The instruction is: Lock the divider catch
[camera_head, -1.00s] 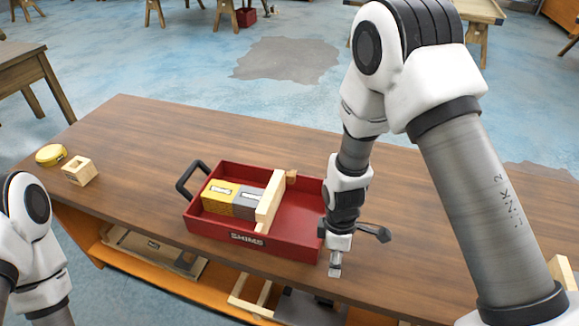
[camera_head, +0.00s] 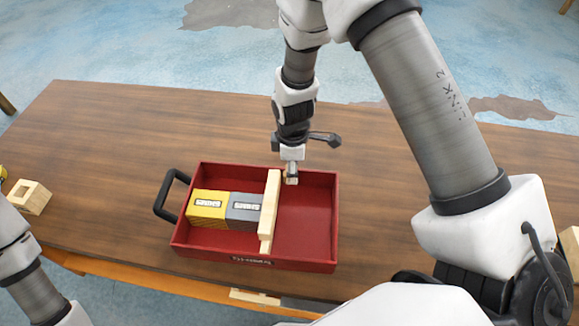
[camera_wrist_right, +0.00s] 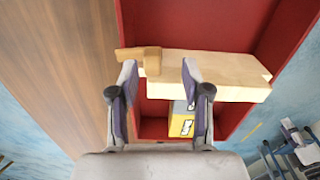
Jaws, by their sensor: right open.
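The red tray (camera_head: 308,262) sits on the wooden table with a pale wooden divider (camera_head: 269,212) standing across it. In the right wrist view the divider (camera_wrist_right: 215,72) runs from the tray's wall toward the right. A small wooden catch (camera_wrist_right: 152,61) is at the divider's end by that wall; in the head view my gripper mostly hides it. My right gripper (camera_head: 291,180) points down at the tray's far wall, beside the divider's far end. In the wrist view its open fingers (camera_wrist_right: 158,72) have the catch between them, without clear contact.
Yellow (camera_head: 207,206) and grey (camera_head: 243,208) blocks lie in the tray's left compartment; the right one is empty. A black handle (camera_head: 168,194) sticks out left. A hollow wooden block (camera_head: 30,196) is at the table's left. The table behind the tray is clear.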

